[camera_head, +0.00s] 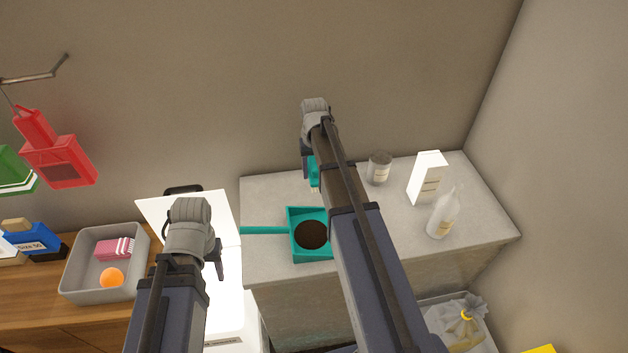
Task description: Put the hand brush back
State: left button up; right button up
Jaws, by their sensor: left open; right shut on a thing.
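The teal hand brush (314,172) shows only in part, with pale bristles at its lower end; my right arm hides the rest. My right gripper (308,162) is shut on the hand brush, above the back of the grey counter. Whether the brush touches the counter I cannot tell. A teal dustpan (297,246) with dark crumbs (311,235) in it lies on the counter in front of the brush, its handle pointing left. My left gripper (215,264) is open and empty, over the white surface left of the counter.
A grey bin (72,278) with an orange ball is at left. A red holder (58,160) hangs from a wall hook.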

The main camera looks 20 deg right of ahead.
aim_at(314, 162)
jog(key=shift+f+b, duration=1.15)
jog(key=shift+f, duration=0.4)
jog(key=shift+f, duration=0.25)
jog(key=o, duration=1.2)
jog(key=shift+r, duration=0.1)
jog(key=shift+r, duration=0.1)
notch_tip(314, 162, up, 12)
jog(key=p, duration=1.2)
jog(key=shift+r, duration=0.15)
jog(key=s+a+n+h, duration=0.1)
jog(key=s+a+n, duration=0.5)
jog(key=s+a, duration=1.5)
jog(key=a, duration=0.4)
jog(key=shift+n, duration=0.4)
